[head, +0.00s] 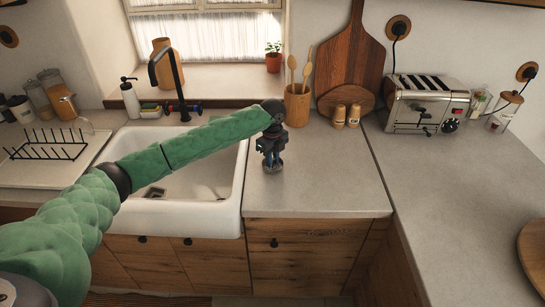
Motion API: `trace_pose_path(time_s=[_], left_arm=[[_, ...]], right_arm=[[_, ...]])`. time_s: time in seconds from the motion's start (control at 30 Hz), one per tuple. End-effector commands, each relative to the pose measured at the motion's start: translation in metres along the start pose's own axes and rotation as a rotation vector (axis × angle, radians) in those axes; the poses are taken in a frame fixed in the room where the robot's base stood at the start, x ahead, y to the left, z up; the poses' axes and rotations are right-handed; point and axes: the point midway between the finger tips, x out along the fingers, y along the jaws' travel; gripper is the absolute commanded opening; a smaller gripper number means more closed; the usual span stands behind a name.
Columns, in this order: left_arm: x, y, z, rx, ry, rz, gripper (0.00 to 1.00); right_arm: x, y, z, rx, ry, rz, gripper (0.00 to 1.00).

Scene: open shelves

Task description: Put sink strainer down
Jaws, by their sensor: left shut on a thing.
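My left arm, in a green sleeve, reaches in from the left across the white sink. My left gripper (271,155) is above the grey counter just right of the sink, pointing down. It is shut on the sink strainer (273,166), a small dark metal piece at the fingertips. The strainer is at or very near the counter top; I cannot tell whether it touches. The gripper hides much of it. My right gripper is not in view.
The white sink (212,210) lies to the left, partly behind my arm. A wooden utensil pot (297,106), cutting boards (351,52), two shakers (346,116) and a toaster (427,103) stand at the back. The counter (325,180) right of the gripper is clear.

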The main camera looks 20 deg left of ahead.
Motion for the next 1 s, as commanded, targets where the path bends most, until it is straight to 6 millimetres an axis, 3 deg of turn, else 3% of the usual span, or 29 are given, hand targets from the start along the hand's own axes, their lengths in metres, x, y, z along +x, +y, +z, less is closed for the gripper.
trace_pose_path(time_s=[0.43, 0.47, 0.53, 1.0], left_arm=[[0.0051, 0.0000, -0.0003, 0.000, 0.000, 0.000, 0.00], [0.0049, -0.0001, -0.0003, 0.001, 0.000, 0.000, 0.24], [0.0049, 0.0000, -0.0003, 0.000, 0.000, 0.000, 0.38], [-0.0047, -0.0004, -0.0003, 0.000, -0.001, -0.001, 0.40]], right_arm=[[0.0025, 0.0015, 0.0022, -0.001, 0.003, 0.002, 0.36], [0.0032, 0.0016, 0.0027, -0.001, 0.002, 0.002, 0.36], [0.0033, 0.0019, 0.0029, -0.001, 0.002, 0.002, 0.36], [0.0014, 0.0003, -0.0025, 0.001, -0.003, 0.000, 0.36]])
